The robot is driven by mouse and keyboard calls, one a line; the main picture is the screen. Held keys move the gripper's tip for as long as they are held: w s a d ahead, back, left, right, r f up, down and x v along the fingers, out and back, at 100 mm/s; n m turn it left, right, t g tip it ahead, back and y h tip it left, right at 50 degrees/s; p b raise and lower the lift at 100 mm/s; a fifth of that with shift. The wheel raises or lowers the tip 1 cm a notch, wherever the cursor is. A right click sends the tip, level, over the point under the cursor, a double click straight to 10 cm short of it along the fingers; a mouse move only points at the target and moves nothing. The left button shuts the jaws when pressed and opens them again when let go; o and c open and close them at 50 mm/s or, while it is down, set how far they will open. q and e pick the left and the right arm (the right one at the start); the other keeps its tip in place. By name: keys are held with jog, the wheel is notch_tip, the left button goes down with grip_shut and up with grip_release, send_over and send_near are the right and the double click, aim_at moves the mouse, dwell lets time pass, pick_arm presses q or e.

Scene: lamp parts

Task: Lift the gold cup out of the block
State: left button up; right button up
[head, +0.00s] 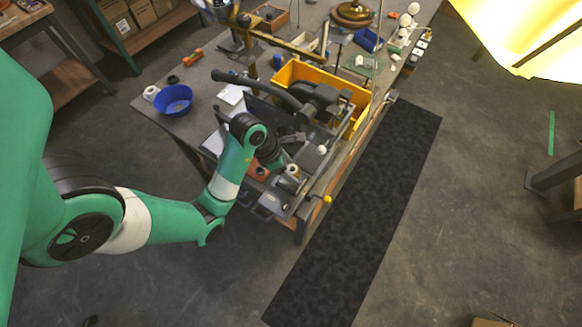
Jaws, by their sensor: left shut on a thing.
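My left arm reaches in from the left, and its gripper (285,179) points down at the front end of the workbench. A small pale-gold cylinder (292,170), which looks like the gold cup, is at its fingertips. The gripper is shut on it; the fingers are small and partly hidden by my wrist. I cannot make out the block clearly around the cup, nor whether the cup is clear of it. An orange piece with a dark round spot (258,171) lies just left of the gripper. My right gripper is not in view.
A dark machine with a long arm (275,92) stands close behind my gripper, before a yellow bin (292,70). A blue bowl (174,99) sits at the bench's left. A yellow knob (327,199) sticks out at the front right. A dark mat (360,215) lies on the floor.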

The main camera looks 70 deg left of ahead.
pick_arm(q)
jog(key=s+d+r+p, duration=0.3)
jog(key=s+r+p, duration=0.6)
jog(key=s, duration=0.4)
jog(key=shift+s+r+p, duration=0.2)
jog(key=shift+p, duration=0.55)
jog(key=shift+d, duration=0.1)
